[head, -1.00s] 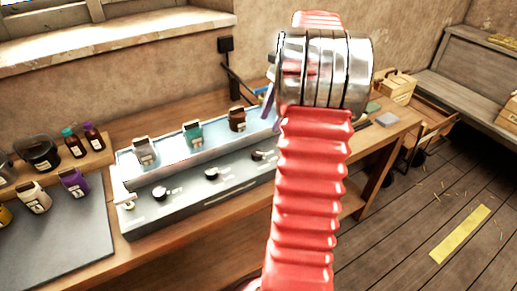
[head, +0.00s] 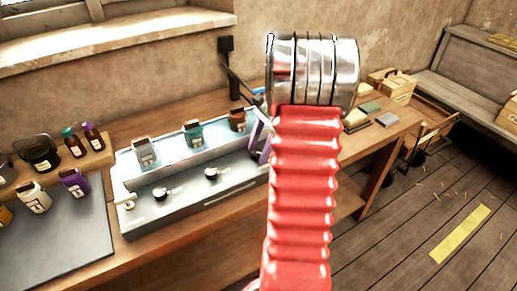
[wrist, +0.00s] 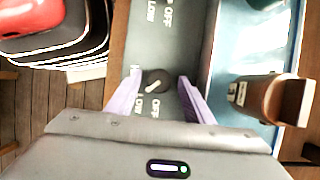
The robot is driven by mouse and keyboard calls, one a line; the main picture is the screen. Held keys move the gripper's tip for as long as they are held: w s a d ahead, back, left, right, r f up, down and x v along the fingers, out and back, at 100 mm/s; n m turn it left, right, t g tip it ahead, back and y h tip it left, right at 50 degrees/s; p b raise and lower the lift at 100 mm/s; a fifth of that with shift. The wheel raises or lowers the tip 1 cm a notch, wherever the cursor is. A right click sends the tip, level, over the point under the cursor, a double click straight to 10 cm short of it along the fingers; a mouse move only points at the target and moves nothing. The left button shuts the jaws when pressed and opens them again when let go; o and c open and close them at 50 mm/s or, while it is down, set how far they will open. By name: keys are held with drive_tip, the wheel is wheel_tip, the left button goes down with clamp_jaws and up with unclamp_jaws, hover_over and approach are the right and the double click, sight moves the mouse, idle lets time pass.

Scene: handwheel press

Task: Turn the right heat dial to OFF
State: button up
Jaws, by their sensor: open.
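The right heat dial (wrist: 154,81) is a dark round knob with a pale pointer mark on the grey panel of the heater (wrist: 180,40). In the wrist view it lies between the two purple fingers of my gripper (wrist: 160,79), which are open with a gap on each side of the dial. OFF and LOW labels show on the panel; I cannot tell which one the pointer marks. In the head view my gripper (head: 259,148) is at the right end of the heater (head: 190,200) and hides the right dial. The left dial (head: 160,193) and middle dial (head: 211,173) are visible.
Grey (head: 145,152), teal (head: 193,134) and brown (head: 238,120) jars stand in the heater's blue tray. The brown jar (wrist: 262,97) is close to my right finger in the wrist view. A dark mat (head: 60,240) lies to the left.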

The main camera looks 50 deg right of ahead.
drive_tip(key=shift+c, duration=0.6)
drive_tip(key=c, duration=0.9)
drive_tip(key=shift+w, duration=0.1)
drive_tip(key=n+g, duration=0.1)
drive_tip(key=n, duration=0.2)
drive_tip(key=shift+w+n, duration=0.15)
drive_tip(key=shift+n, duration=0.15)
drive_tip(key=n+g, duration=0.2)
drive_tip(key=n, duration=0.3)
drive_tip(key=shift+w+r, duration=0.1)
drive_tip(key=shift+w, duration=0.05)
drive_tip(key=shift+h, duration=0.3)
drive_tip(key=o, duration=1)
